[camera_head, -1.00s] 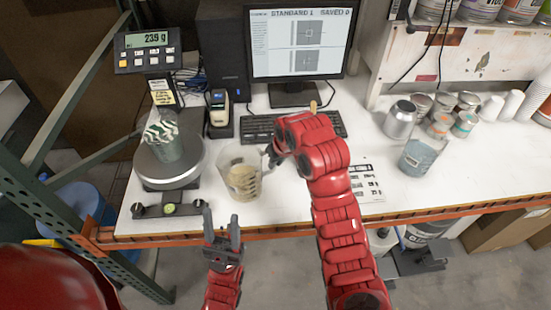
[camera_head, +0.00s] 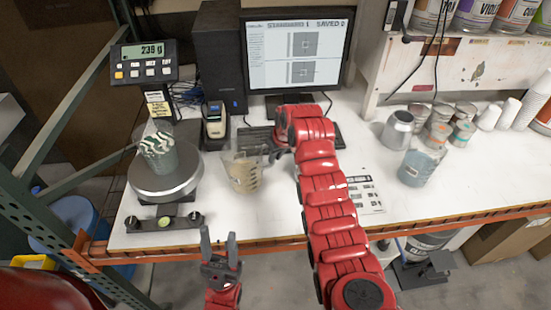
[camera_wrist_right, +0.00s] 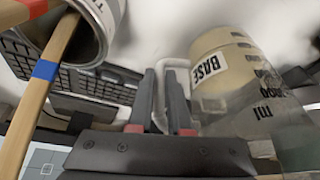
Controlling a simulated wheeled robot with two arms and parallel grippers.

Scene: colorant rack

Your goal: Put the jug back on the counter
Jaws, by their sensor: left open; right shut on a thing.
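The clear jug (camera_head: 243,172) holds beige liquid and stands roughly upright right of the scale, in front of the keyboard. In the right wrist view the jug (camera_wrist_right: 245,85) shows a BASE label and ml marks. My right gripper (camera_wrist_right: 162,95) is shut on its handle; in the head view this gripper (camera_head: 272,151) is partly hidden by its arm. I cannot tell whether the jug's bottom touches the white counter (camera_head: 265,212). My left gripper (camera_head: 219,238) is open and empty in front of the counter's front edge.
A can with a wooden stick (camera_wrist_right: 95,25) is close to my right gripper. A jug of blue liquid (camera_head: 418,162) and several cans stand right. Counter in front of the jug is clear.

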